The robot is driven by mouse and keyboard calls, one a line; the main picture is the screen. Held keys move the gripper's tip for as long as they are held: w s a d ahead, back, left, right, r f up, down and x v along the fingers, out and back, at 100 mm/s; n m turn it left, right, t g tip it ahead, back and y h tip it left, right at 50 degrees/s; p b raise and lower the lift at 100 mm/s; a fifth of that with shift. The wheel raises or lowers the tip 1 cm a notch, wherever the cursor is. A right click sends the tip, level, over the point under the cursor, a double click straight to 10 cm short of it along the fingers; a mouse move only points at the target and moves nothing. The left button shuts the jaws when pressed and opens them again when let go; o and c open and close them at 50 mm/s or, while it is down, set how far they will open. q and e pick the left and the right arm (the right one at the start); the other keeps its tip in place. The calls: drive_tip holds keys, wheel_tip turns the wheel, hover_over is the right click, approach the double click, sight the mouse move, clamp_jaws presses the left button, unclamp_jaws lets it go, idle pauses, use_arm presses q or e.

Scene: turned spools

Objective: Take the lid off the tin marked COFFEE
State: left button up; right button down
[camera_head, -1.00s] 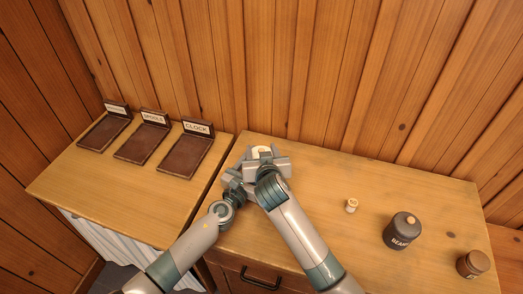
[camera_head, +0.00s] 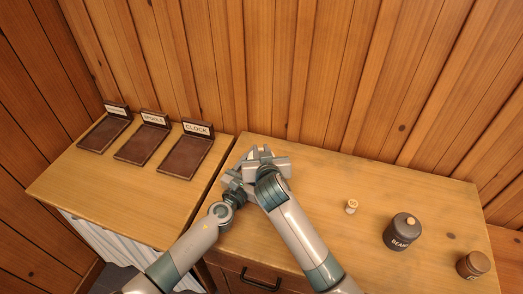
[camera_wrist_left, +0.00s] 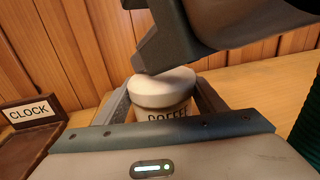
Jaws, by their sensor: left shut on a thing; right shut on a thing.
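The tin marked COFFEE (camera_wrist_left: 165,115) stands between the fingers of my left gripper (camera_wrist_left: 163,105) in the left wrist view, its label partly cut off by the gripper body. Its pale lid (camera_wrist_left: 155,90) sits on top. In the head view my left gripper (camera_head: 236,178) is largely hidden by the right one. My right gripper (camera_head: 260,152) is over the tin, shut on the lid; its dark finger (camera_wrist_left: 160,50) reaches down to the lid's top in the wrist view.
Several labelled brown trays, including CLOCK (camera_head: 184,158), lie at left. A wood wall stands behind.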

use_arm(q)
drive_tip(key=shift+d+r, duration=0.1)
use_arm(e)
drive_tip(key=shift+f, duration=0.2)
drive_tip(key=shift+r, duration=0.15)
drive_tip(key=shift+r, duration=1.1)
drive_tip(key=shift+r, duration=0.1)
drive_tip(key=shift+r, duration=1.95)
